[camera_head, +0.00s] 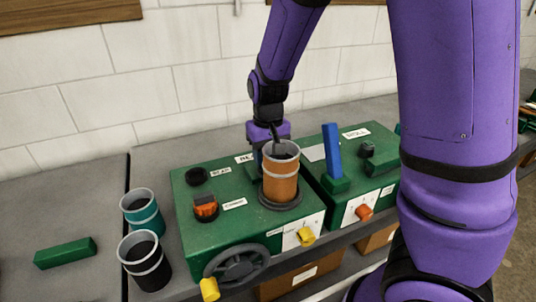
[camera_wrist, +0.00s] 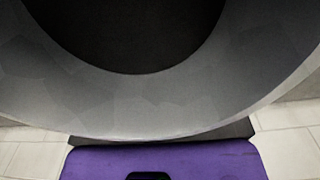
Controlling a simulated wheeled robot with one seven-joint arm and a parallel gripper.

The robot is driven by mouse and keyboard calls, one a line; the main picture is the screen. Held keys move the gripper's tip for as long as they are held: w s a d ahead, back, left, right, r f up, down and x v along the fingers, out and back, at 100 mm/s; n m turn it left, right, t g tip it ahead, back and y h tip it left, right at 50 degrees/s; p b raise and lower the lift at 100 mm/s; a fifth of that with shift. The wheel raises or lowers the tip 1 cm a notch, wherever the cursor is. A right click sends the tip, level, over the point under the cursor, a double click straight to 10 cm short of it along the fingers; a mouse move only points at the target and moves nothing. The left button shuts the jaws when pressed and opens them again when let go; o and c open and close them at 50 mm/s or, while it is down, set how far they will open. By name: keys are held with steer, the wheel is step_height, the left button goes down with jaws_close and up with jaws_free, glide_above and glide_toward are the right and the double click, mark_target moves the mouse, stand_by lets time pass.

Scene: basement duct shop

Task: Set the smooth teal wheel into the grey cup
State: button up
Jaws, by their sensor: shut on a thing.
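A teal open-topped cylinder (camera_head: 142,213) with a pale rim stands on the grey bench, left of the green machine. A dark grey cup-like cylinder (camera_head: 146,262) with a pale rim stands just in front of it. I see no plainly wheel-shaped teal thing. My gripper (camera_head: 277,146) is shut on the rim of an orange-brown cylinder (camera_head: 281,180), partly hidden behind it. That cylinder is upright, its base at a dark round ring (camera_head: 281,203) on the machine; I cannot tell whether it rests there. A grey rim (camera_wrist: 160,95) around a dark opening fills the wrist view.
The green machine (camera_head: 245,228) carries an orange switch (camera_head: 205,208), a dark handwheel (camera_head: 238,265) and yellow knobs. A second green box has an upright blue lever (camera_head: 332,152). A green block (camera_head: 65,253) lies at left on mostly clear bench. A white wall stands behind.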

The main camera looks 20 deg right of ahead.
steer(key=shift+f, duration=0.25)
steer(key=o, duration=1)
steer(key=shift+c, duration=0.2)
steer(key=shift+r, duration=0.1)
step_height(320, 180, up, 12)
steer(key=shift+r, duration=0.15)
steer(key=s+d+r+t, duration=0.2)
steer(key=s+d+r, duration=0.1)
steer(key=s, duration=0.7)
steer(key=s+d+r+t, duration=0.3)
steer(key=s+r, duration=0.3)
steer(key=s, duration=0.5)
steer(key=shift+d+r, duration=0.3)
steer(key=shift+d, duration=0.15)
